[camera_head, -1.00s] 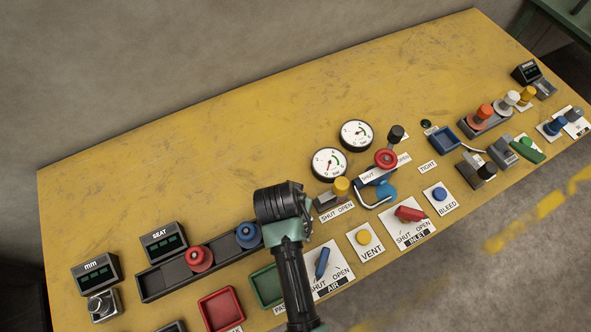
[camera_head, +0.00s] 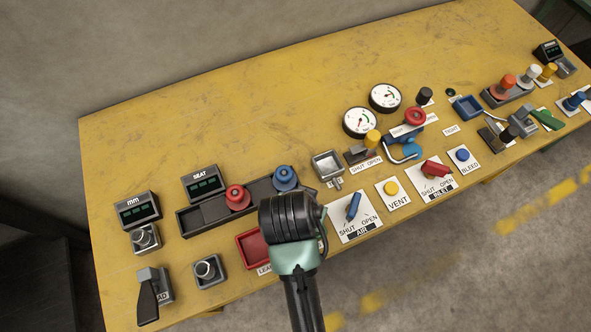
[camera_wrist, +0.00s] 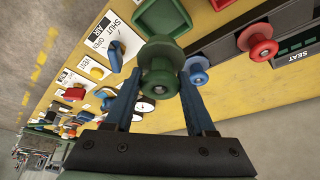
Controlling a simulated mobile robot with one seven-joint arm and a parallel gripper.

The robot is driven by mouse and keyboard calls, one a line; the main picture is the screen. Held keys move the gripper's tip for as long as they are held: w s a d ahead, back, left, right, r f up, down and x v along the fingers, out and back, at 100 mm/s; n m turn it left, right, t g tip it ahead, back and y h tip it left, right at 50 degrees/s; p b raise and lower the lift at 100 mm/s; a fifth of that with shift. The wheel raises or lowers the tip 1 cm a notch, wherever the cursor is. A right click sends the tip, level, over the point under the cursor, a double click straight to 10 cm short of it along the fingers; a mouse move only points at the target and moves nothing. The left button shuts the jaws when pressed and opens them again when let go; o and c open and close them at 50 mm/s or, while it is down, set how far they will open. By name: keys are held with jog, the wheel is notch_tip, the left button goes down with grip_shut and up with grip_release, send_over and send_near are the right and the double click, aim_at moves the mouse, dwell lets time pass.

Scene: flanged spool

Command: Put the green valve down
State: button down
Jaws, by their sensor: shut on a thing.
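The green valve (camera_wrist: 160,68), a flanged spool, stands between the two blue fingers of my gripper (camera_wrist: 160,84) in the wrist view. The gripper is shut on it. In the head view my own wrist hides both the valve and the fingers. A green tray (camera_wrist: 143,22) lies just beyond the valve in the wrist view; a gap between them is hard to judge. My arm covers that tray in the head view. A red valve (camera_head: 237,197) and a blue valve (camera_head: 285,178) stand in the dark rack (camera_head: 190,224) behind my wrist.
A red tray (camera_head: 247,251) lies left of my wrist. The AIR lever panel (camera_head: 370,222) is close on the right. Gauges, knobs and levers crowd the right; the bench's back (camera_head: 230,115) is clear.

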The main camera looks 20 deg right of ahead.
jog(key=f, duration=0.5)
jog(key=shift+w+d, duration=0.15)
jog(key=shift+d, duration=0.05)
jog(key=shift+f, duration=1.9)
jog(key=shift+f, duration=0.4)
jog(key=shift+c, duration=1.2)
grip_release()
